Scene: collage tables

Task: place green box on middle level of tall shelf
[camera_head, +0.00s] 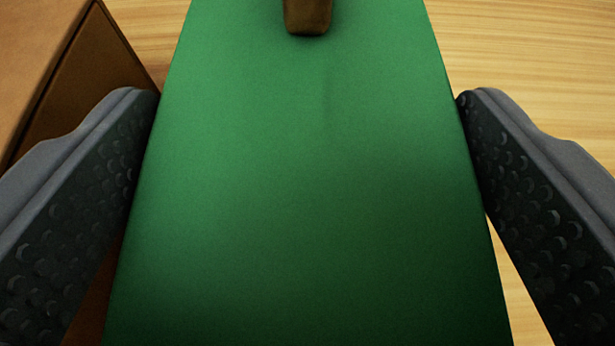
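The green box (310,200) fills the middle of the view, close to the camera, and its near end runs out of the bottom of the picture. My gripper (308,96) has one dark, studded finger on each side of it. Both fingertips press against the box's left and right sides, so the gripper is shut on it. The box hides what lies directly beneath and behind it. I cannot make out a tall shelf in this view.
A brown box-like thing (50,60) with a dark edge stands at the upper left, close beside the left finger. A small brown block-shaped piece (307,14) shows over the green box at the top edge. A light wood-grain surface (540,60) lies at the right, clear where visible.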

